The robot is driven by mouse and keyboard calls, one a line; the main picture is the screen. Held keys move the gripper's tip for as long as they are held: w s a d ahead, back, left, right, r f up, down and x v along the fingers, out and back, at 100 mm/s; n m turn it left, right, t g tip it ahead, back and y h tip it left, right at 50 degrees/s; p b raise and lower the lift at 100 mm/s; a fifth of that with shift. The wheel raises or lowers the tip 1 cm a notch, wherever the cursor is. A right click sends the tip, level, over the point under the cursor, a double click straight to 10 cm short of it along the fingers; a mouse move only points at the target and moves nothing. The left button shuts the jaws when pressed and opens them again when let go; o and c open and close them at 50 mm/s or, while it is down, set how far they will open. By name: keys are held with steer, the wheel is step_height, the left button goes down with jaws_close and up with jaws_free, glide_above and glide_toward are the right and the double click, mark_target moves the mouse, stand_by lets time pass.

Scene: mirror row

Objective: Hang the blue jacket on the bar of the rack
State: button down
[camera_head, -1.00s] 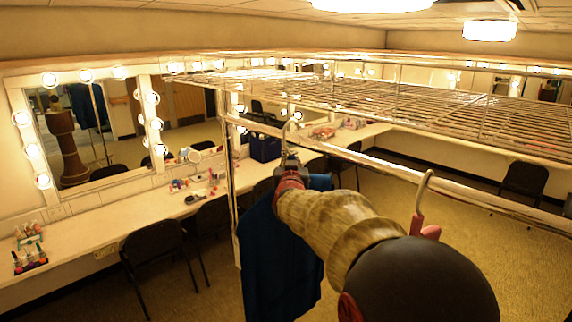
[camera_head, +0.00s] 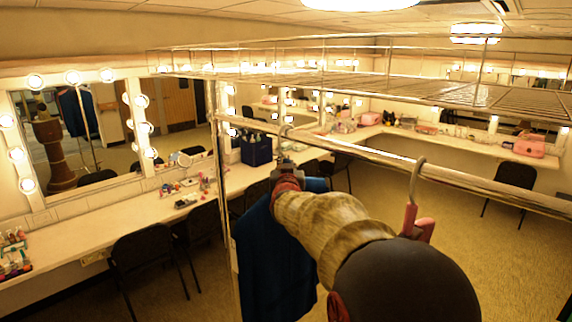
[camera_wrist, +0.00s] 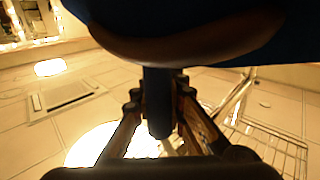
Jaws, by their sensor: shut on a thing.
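The blue jacket (camera_head: 268,255) hangs below my gripper (camera_head: 287,170), partly hidden by my arm. My gripper is shut on the hanger's neck, just below the bar (camera_head: 345,152) of the rack. The hanger's metal hook (camera_head: 285,130) overlaps the bar in the head view; I cannot tell whether it rests on it. In the wrist view, my gripper (camera_wrist: 158,105) has a dark post between its fingers. The brown hanger (camera_wrist: 190,45) and blue cloth (camera_wrist: 200,12) show beyond it.
A red hanger (camera_head: 411,213) is hooked on the bar to the right. A wire shelf (camera_head: 400,88) lies above the bar, and a rack post (camera_head: 223,190) stands left of the jacket. Chairs (camera_head: 145,265) and a counter (camera_head: 100,220) lie beyond, with lit mirrors.

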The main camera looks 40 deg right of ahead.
steer(key=shift+r, duration=0.1)
steer(key=c, duration=1.7)
jaws_free()
steer(key=shift+c, duration=0.2)
steer(key=o, duration=0.7)
steer(key=v, duration=1.2)
